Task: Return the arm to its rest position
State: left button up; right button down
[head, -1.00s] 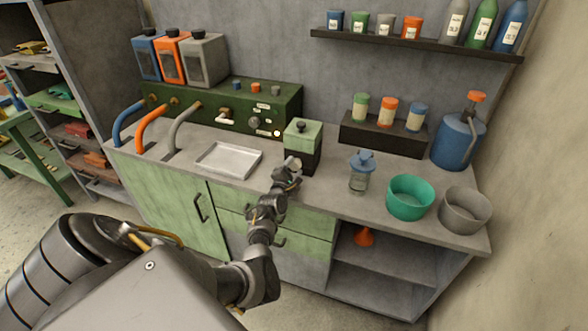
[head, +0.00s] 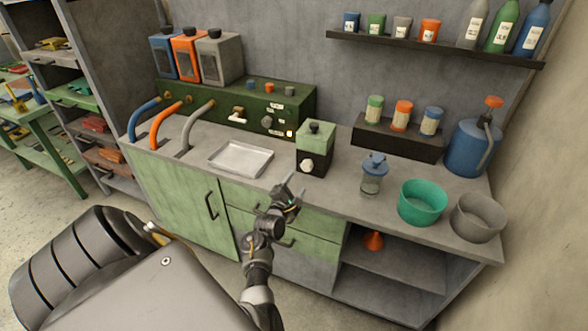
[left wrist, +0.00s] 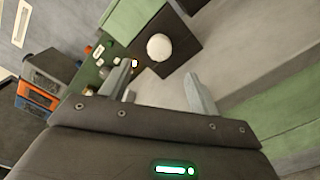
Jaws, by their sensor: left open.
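My left gripper (head: 293,190) is open and empty. It is in front of the counter's front edge, just below and in front of a small green and black box with a pale round knob (head: 315,150). In the left wrist view, the open fingers (left wrist: 158,90) stand apart, with the box's white knob (left wrist: 159,47) beyond them and clear of them. The left arm (head: 262,255) reaches up from the bottom of the head view. My right gripper is not in view.
The counter holds a metal tray (head: 240,158), a glass jar with a blue lid (head: 374,175), a green bowl (head: 422,203) and a grey bowl (head: 477,217). A green panel with hoses (head: 235,105) stands at the back. Drawer handles stick out below the counter edge.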

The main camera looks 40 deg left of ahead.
pick_arm(q)
jog(key=shift+s+d, duration=0.2)
jog(key=shift+s, duration=0.4)
